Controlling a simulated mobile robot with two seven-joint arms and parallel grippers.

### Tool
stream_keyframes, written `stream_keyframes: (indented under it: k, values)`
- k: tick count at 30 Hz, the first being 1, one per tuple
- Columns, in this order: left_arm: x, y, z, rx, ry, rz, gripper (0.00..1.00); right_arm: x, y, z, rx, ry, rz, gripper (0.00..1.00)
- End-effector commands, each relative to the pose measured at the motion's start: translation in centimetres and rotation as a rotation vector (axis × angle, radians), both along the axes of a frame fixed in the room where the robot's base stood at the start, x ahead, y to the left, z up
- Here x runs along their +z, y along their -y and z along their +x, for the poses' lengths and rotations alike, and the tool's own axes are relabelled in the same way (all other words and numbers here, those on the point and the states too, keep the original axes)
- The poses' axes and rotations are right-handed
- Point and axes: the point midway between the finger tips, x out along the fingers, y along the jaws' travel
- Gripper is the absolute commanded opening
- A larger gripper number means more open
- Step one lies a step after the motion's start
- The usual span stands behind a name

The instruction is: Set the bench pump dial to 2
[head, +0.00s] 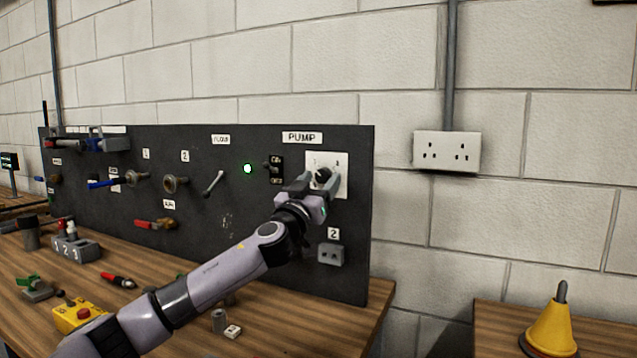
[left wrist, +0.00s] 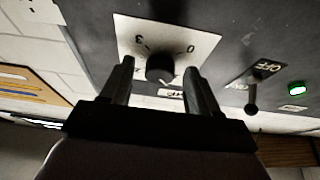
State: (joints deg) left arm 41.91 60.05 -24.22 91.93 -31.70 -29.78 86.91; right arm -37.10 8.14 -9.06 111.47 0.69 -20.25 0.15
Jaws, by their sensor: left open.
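The bench pump dial is a black round knob (head: 323,174) on a white plate (head: 341,182) below the PUMP label (head: 302,138). In the left wrist view the knob (left wrist: 160,67) sits on its plate (left wrist: 200,45), with a 3 and a 0 readable; other marks are partly hidden. My left gripper (head: 316,182) is at the dial. Its open fingers (left wrist: 160,72) stand on either side of the knob, with gaps showing. I cannot tell which number the knob points to. My right gripper is not in view.
A black switch (head: 276,169) and a lit green lamp (head: 247,168) are left of the dial. A grey socket marked 2 (head: 331,254) is below it. Levers and valves fill the panel's left. A yellow cone-shaped object (head: 552,330) stands on the right table.

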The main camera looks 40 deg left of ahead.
Motion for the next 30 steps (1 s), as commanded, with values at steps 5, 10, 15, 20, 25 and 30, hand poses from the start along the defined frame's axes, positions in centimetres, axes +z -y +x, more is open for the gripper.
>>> stream_keyframes:
  k: [5,10,15,20,25,30]
  values:
    - [0.0,0.0,0.0,0.0,0.0,0.0,0.15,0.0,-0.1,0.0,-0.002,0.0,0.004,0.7]
    - [0.0,0.0,0.0,0.0,0.0,0.001,0.05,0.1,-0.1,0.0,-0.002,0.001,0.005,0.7]
    - [0.0,-0.1,-0.1,0.001,-0.007,0.022,0.05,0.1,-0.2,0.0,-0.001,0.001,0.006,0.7]
    - [-0.1,-0.1,-0.1,0.001,-0.027,0.083,0.05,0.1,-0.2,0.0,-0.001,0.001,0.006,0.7]
    - [0.0,-0.3,-0.1,0.0,-0.064,0.2,0.05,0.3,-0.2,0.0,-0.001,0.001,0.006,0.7]
    - [0.2,-0.5,-0.2,0.0,-0.112,0.347,0.05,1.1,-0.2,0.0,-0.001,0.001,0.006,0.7]
